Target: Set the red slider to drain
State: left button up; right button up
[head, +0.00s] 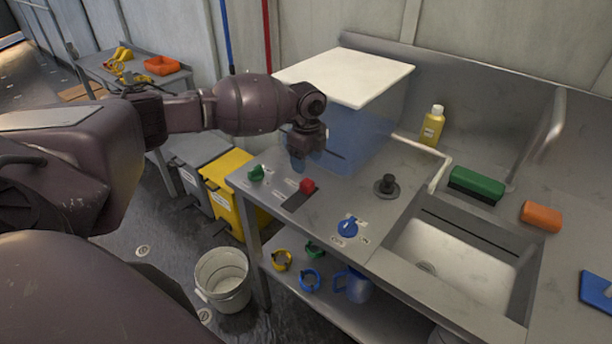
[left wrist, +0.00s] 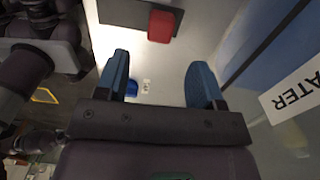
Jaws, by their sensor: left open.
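The red slider (head: 307,186) is a small block at the far end of a dark slot (head: 296,201) in the steel counter. Small labels lie beside the slot, too small to read. In the left wrist view the red slider (left wrist: 161,26) shows near the top, at the right end of the slot. My left gripper (head: 309,161) points down above the counter, just beyond the slider and apart from it. In the left wrist view the gripper (left wrist: 159,65) has its two blue fingers spread, with nothing held between them. My right gripper is not in view.
A blue tank (head: 370,128) with a white lid stands close behind the gripper. A green knob (head: 256,173), a blue knob (head: 348,227) and a black knob (head: 387,185) surround the slider. A sink (head: 455,262) lies to the right.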

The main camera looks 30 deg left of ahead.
aim_at(307, 182)
pick_arm(q)
jog(key=shift+s+d, duration=0.15)
jog(key=shift+d, duration=0.05)
jog(key=shift+f, duration=0.3)
notch_tip(307, 182, down, 6)
jog(key=shift+a+r, duration=0.15)
jog(key=shift+f, duration=0.6)
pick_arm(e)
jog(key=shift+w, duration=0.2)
pick_arm(q)
jog(key=shift+w, duration=0.2)
jog(key=shift+c, duration=0.4)
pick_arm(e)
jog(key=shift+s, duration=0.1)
